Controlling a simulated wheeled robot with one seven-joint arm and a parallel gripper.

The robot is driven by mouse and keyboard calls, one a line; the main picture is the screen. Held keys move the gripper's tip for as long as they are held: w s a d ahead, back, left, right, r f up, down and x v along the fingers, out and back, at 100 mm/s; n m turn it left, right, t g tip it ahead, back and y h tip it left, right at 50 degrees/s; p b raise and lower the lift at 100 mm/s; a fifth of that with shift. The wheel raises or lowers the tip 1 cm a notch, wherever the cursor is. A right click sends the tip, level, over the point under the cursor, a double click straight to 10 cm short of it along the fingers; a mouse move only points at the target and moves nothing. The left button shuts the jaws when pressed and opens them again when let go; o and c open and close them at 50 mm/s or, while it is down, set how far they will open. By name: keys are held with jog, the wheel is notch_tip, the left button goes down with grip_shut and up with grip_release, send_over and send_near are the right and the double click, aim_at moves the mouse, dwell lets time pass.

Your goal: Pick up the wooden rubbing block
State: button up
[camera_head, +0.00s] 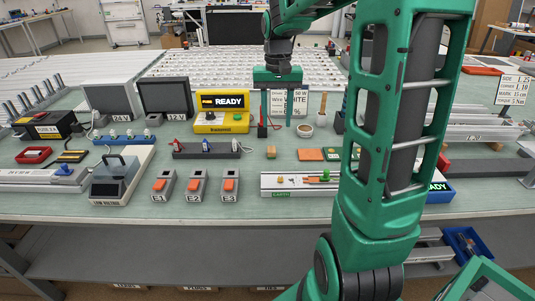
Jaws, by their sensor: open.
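My gripper (276,122) is near the middle of the head view, pointing down, with its two green fingers apart and nothing seen between them. A flat orange-brown block (310,155) lies on the green bench top, lower and to the right of the fingertips. It may be the wooden rubbing block, but its material is too small to tell.
A yellow box with a "READY" display (222,123) stands left of the gripper. A dark bar with knobs (205,150) and a pale rail (299,191) lie in front. My arm covers much of the right side. Bare bench top shows around the orange-brown block.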

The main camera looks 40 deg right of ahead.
aim_at(271, 148)
jog(key=f, duration=0.3)
jog(key=w+f, duration=0.1)
jog(key=f, duration=0.3)
jog(key=w+f, duration=0.1)
jog(key=f, duration=0.3)
jog(key=shift+a, duration=0.15)
grip_shut()
